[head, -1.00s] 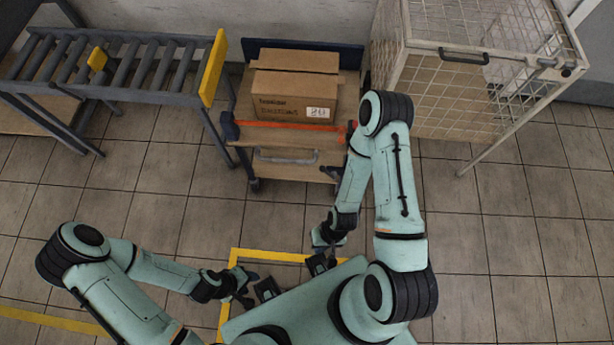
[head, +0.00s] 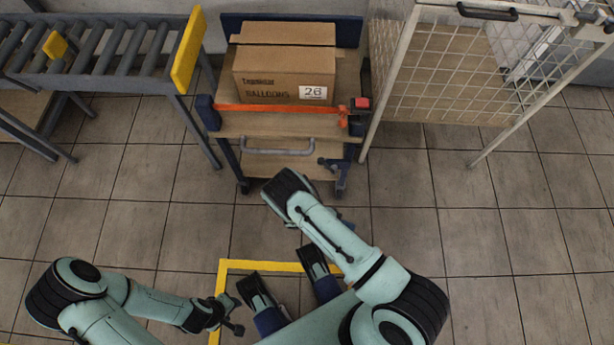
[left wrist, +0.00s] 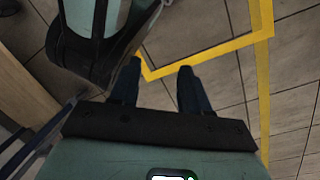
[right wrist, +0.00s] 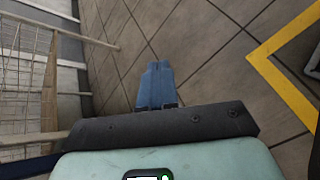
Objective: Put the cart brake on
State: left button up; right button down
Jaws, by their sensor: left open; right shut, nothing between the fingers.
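The cart (head: 285,165) stands at the top middle of the head view, a wooden-decked cart with a dark blue frame, a grey handle (head: 280,147) and casters. A red part (head: 361,104) sits at its right front corner; I cannot tell whether it is the brake. A dark fitting (head: 338,166) shows lower on that side. My right gripper (right wrist: 155,75) is shut and empty over the floor in the right wrist view; my arm mostly hides it in the head view. My left gripper (head: 228,316) is open and empty, low at the left, away from the cart; its fingers also show in the left wrist view (left wrist: 158,85).
A brown box of balloons (head: 285,68) rides on the cart behind an orange strap (head: 280,108). A roller conveyor (head: 105,65) stands to the left, a wire cage (head: 450,75) to the right. Yellow tape (head: 262,265) marks the floor before me. Floor at the right is clear.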

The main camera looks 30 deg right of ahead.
aim_at(326, 167)
jog(key=w+a+n+t+h+b, duration=0.2)
jog(key=w+a+t+h, duration=0.15)
jog(key=w, duration=0.35)
jog(key=w+a+n+t+h+b, duration=0.1)
jog(key=w+a+t+h+b, duration=0.1)
jog(key=w+t+h, duration=0.3)
pick_arm(q)
notch_tip(326, 167, down, 9)
jog(key=n+b, duration=0.1)
jog(key=shift+s+a+f+b, duration=0.15)
jog(key=shift+s+a+b, duration=0.05)
jog(key=shift+a+b, duration=0.15)
pick_arm(e)
jog(key=w+a+r+n+t, duration=0.1)
jog(key=w+a+r+t, duration=0.3)
jog(key=a, duration=0.5)
jog(key=w+t, duration=0.2)
jog(key=shift+w+a+n+y, duration=0.3)
jog(key=shift+w+y, duration=0.05)
jog(key=shift+w, duration=0.05)
jog(key=shift+d, duration=0.1)
